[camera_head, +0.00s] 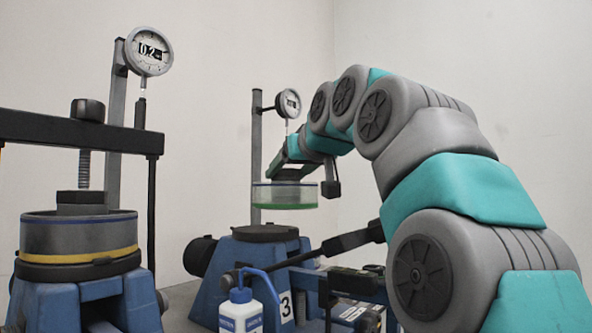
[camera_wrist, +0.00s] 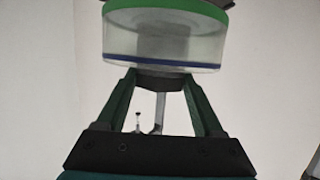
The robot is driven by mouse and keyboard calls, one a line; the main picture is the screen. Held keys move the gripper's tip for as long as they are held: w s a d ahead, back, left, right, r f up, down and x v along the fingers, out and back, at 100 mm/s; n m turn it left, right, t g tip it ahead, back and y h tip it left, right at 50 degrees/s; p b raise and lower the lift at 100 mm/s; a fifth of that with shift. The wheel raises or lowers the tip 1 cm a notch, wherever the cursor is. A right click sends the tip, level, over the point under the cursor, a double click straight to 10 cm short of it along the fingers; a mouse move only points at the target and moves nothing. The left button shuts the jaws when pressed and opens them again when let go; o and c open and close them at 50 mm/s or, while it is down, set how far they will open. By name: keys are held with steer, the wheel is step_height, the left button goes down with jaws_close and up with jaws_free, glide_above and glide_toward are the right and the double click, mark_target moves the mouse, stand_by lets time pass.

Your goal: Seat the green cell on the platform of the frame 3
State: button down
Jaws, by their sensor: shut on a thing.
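The green cell (camera_head: 284,197) is a clear short cylinder with a green band at its bottom and a blue one at its top. My gripper (camera_head: 287,176) is shut on the dark top piece of the cell and holds it upright in the air. In the wrist view the green fingers (camera_wrist: 162,78) close on that piece, and the cell (camera_wrist: 125,42) fills the top. Frame 3 (camera_head: 286,305) is blue and carries the label 3. Its dark round platform (camera_head: 265,233) is bare, below the cell and slightly left of it. A gap shows between them.
Another blue frame (camera_head: 135,300) stands at the left, with a yellow-banded cell (camera_head: 78,235) under its dark crossbar (camera_head: 75,130). A dial gauge on a post (camera_head: 256,150) rises behind frame 3. A white bottle with a blue spout (camera_head: 240,312) stands in front. A dark lever (camera_head: 345,242) lies right of the platform.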

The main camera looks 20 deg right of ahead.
steer(key=shift+w+a+r+p, duration=0.1)
steer(key=shift+w+a+p, duration=0.1)
steer(key=shift+w+a, duration=0.4)
steer(key=shift+w+a+r+p, duration=0.1)
steer(key=shift+w+a+p, duration=0.1)
steer(key=shift+w+a, duration=0.45)
steer(key=shift+w+a+p, duration=0.2)
steer(key=shift+w+a, duration=0.1)
steer(key=shift+w, duration=0.6)
steer(key=shift+f+b, duration=1.3)
steer(key=shift+f, duration=0.5)
steer(key=shift+f+b, duration=0.3)
steer(key=shift+f, duration=0.15)
steer(key=shift+c, duration=1.6)
jaws_free()
steer(key=o, duration=0.3)
steer(key=shift+f, duration=0.1)
steer(key=shift+s, duration=0.15)
